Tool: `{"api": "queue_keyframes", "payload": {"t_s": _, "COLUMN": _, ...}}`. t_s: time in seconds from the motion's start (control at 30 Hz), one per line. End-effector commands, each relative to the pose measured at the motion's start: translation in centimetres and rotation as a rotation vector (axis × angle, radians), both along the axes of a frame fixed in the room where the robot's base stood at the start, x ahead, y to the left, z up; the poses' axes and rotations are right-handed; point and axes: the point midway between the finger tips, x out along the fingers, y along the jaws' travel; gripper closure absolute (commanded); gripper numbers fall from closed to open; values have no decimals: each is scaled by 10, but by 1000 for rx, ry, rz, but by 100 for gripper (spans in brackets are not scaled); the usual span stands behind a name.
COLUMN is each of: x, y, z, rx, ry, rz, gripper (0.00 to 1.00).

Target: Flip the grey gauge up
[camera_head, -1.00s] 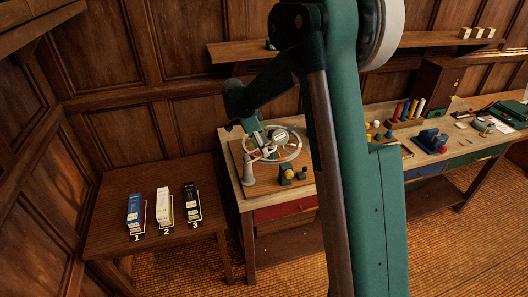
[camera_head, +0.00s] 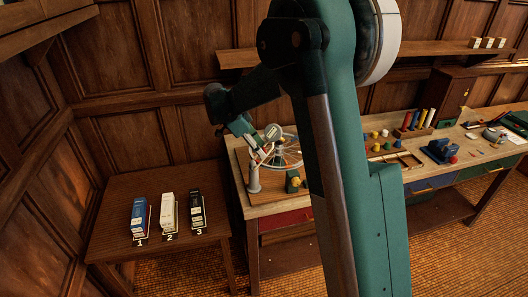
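My gripper (camera_head: 262,155) is at the end of my green arm, over a wooden board (camera_head: 238,165) on the long bench. It is small in view and overlaps the pale parts there. I cannot tell whether its fingers are open or shut. A grey round disc (camera_head: 273,132), which may be the grey gauge, shows just right of the gripper. I cannot tell whether they touch or how the disc is tilted. A thin wheel-like ring (camera_head: 297,155) is behind the gripper, partly hidden by my arm. A grey post (camera_head: 253,180) stands on the board below the gripper.
A green block with a yellow knob (camera_head: 293,182) is at the board's right, beside my arm. A lower wooden table (camera_head: 110,225) at left holds blue, white and black boxes numbered 1 to 3. Coloured cylinders (camera_head: 423,118) and a blue object (camera_head: 438,150) are farther right.

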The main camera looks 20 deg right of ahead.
Motion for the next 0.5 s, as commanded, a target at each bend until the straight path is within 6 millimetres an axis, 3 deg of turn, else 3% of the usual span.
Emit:
{"api": "queue_keyframes", "payload": {"t_s": 0.1, "x": -1, "y": 14, "z": -3, "rx": 7, "ry": 2, "rz": 3, "gripper": 85}}
{"api": "queue_keyframes", "payload": {"t_s": 0.2, "x": -2, "y": 16, "z": -2, "rx": 7, "ry": 4, "rz": 0, "gripper": 100}}
{"api": "queue_keyframes", "payload": {"t_s": 0.23, "x": -2, "y": 16, "z": -2, "rx": 6, "ry": 3, "rz": -1, "gripper": 100}}
{"api": "queue_keyframes", "payload": {"t_s": 0.5, "x": -2, "y": 13, "z": 0, "rx": 4, "ry": 2, "rz": -1, "gripper": 64}}
